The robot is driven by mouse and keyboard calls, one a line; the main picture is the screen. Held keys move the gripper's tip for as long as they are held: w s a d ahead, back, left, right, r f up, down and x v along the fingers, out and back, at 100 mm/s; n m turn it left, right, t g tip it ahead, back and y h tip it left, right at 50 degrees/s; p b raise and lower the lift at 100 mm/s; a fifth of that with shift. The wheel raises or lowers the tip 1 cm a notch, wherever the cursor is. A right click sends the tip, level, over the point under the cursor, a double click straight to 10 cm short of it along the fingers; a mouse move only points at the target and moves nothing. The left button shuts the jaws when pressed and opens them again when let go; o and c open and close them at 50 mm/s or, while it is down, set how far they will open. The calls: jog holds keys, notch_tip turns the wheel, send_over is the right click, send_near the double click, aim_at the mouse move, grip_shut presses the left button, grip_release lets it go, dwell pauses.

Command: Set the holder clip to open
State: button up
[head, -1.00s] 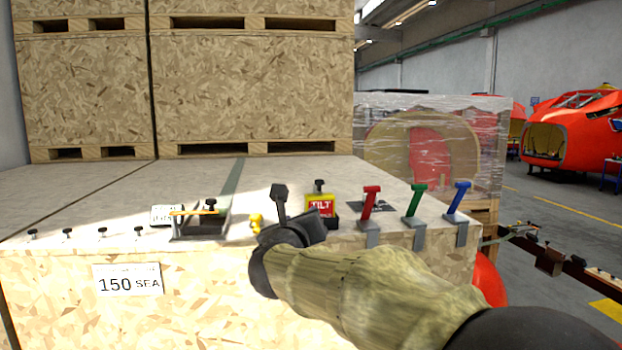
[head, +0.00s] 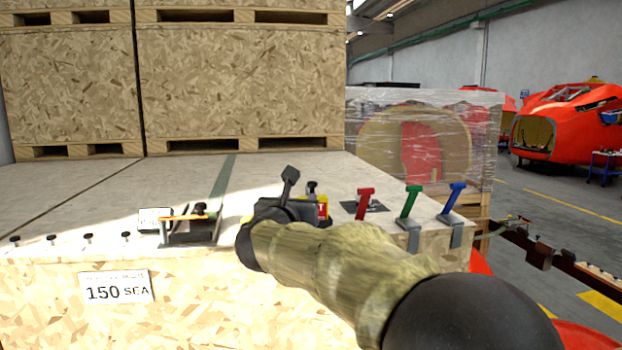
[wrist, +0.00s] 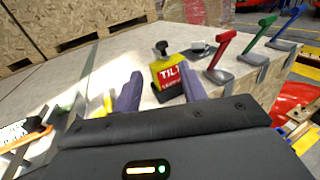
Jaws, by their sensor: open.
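Which piece is the holder clip is not certain. A small grey bracket with an orange-yellow bar and a black knob (head: 190,227) stands at the crate's front edge, left of my gripper. Its bar also shows at the left edge of the wrist view (wrist: 22,138). A yellow-and-red TILT tag with a black knob (wrist: 168,75) stands ahead of my gripper (wrist: 161,90), seen between the two purple-grey fingers. The fingers are apart, with nothing held. In the head view my wrist partly hides the TILT tag (head: 322,209).
Red (head: 364,203), green (head: 409,205) and blue (head: 454,200) levers stand to the right along the edge. Several small black knobs line the left front edge. Tall wooden crates (head: 240,90) rise behind. The crate top (head: 90,190) between is mostly clear.

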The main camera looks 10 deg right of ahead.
aim_at(311, 184)
jog(key=p+x, duration=0.3)
jog(key=x, duration=0.3)
jog(key=p+x, duration=0.4)
jog(key=x, duration=0.2)
jog(key=shift+w+d+r, duration=0.25)
jog(key=shift+d, duration=0.05)
jog(key=shift+w+d+f+p, duration=0.15)
jog(key=shift+w+d+p, duration=0.15)
jog(key=shift+w, duration=0.3)
jog(key=shift+a, duration=0.1)
grip_shut()
